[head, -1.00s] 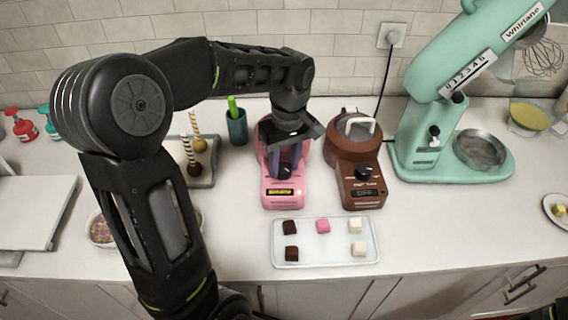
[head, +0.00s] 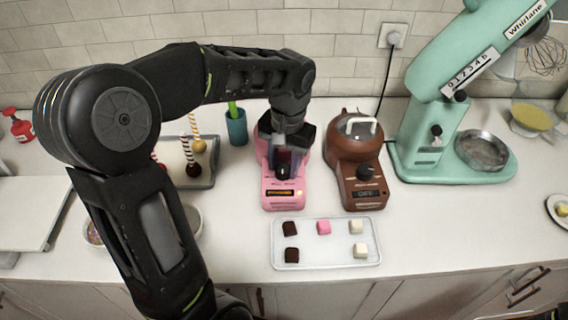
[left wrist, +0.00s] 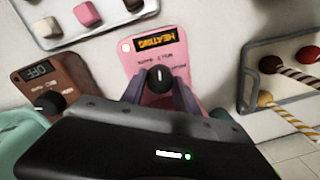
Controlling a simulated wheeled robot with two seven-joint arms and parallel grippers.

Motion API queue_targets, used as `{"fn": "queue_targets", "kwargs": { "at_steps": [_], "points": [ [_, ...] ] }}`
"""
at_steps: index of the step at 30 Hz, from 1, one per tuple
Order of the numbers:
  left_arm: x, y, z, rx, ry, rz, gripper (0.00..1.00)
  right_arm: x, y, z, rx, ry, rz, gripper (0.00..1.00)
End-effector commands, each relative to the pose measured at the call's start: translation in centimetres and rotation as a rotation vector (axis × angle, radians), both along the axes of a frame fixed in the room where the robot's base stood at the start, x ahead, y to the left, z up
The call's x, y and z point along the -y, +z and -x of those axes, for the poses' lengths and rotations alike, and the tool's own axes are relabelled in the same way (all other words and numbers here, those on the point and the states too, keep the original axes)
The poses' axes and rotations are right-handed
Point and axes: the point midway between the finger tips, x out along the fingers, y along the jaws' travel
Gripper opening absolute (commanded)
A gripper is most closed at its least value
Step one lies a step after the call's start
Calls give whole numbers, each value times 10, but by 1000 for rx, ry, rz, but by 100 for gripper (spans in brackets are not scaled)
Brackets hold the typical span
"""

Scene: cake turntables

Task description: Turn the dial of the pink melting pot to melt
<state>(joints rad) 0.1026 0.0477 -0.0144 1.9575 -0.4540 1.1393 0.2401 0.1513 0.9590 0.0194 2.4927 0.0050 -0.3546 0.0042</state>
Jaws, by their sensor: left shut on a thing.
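The pink melting pot (head: 284,201) stands on the counter in the middle of the head view. Its front panel (left wrist: 150,54) shows in the left wrist view, with a lit amber display (left wrist: 155,42) that appears to read HEATING. Its black dial (left wrist: 160,76) has a white mark. My left gripper (left wrist: 160,84) reaches down over the pot from behind, its fingers shut on the dial from both sides. In the head view the gripper (head: 286,165) covers much of the pot's top.
A brown melting pot (head: 360,148) with its display OFF stands close on the right. A tray (head: 326,262) with several small cubes lies in front. A green cup (head: 236,128) and a tray of cake pops (head: 206,180) are left, a mint mixer (head: 424,150) right.

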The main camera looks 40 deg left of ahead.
Motion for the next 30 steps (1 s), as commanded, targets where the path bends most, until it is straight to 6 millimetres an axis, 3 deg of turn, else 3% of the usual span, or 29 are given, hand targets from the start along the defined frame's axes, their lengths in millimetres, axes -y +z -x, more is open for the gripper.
{"fn": "queue_targets", "kwargs": {
  "at_steps": [12,29,30],
  "points": [
    [-1,1,0,4,-259,-1,0,0,-1,0,1,0,-1,36],
    [-1,1,0,4,-301,-2,0,0,-1,0,1,0,0,36],
    [-1,1,0,4,-301,-2,39,0,-1,0,1,0,0,36]
  ]
}}
